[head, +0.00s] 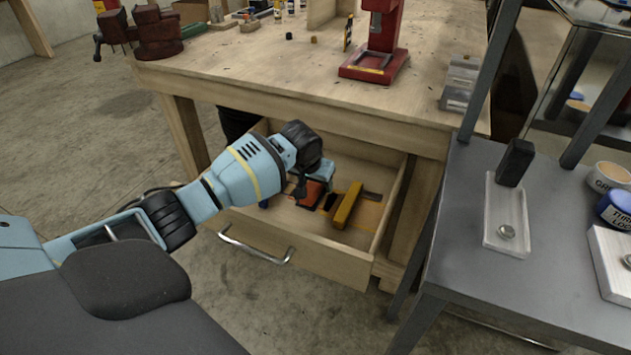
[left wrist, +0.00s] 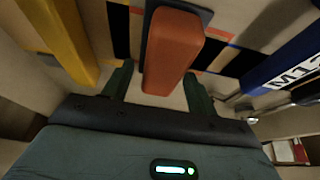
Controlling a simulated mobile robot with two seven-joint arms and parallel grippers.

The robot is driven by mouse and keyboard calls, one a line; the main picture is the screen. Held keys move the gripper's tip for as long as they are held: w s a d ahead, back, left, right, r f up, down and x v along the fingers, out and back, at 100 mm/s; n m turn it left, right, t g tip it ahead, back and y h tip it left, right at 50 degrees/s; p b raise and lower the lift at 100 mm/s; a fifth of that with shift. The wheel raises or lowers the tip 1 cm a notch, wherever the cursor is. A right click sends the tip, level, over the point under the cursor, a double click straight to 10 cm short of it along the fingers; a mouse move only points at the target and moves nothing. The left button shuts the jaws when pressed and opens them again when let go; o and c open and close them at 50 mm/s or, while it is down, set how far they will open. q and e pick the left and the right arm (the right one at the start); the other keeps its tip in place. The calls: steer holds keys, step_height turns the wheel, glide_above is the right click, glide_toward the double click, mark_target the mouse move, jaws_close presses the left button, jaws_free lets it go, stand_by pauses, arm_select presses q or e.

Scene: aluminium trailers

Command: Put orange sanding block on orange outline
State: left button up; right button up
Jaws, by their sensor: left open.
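The orange sanding block (head: 311,193) is in the open drawer, with a dark pad along its edge. In the left wrist view the block (left wrist: 172,52) reaches down between the two open fingers, with gaps on both sides. My left gripper (left wrist: 160,92) is open around its near end; in the head view it (head: 312,187) points down into the drawer and partly hides the block. Orange strips (left wrist: 218,36) show on the drawer floor beside the block, with dark patches. Whether they form the whole orange outline is hidden. My right gripper is not in view.
A yellow bar-shaped tool (head: 347,205) lies right of the block in the drawer (head: 290,245). A blue labelled tool (left wrist: 285,65) lies on the other side. The drawer walls are close around the gripper. The wooden bench (head: 270,65) overhangs behind; a grey table (head: 460,235) stands right.

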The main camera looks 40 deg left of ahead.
mark_target(309, 191)
arm_select(q)
steer(key=shift+r, duration=0.3)
steer(key=p+v, duration=0.2)
steer(key=v, duration=0.8)
steer(key=shift+r, duration=0.1)
steer(key=shift+p+v, duration=0.35)
steer(key=shift+v, duration=0.45)
steer(key=shift+s, duration=0.1)
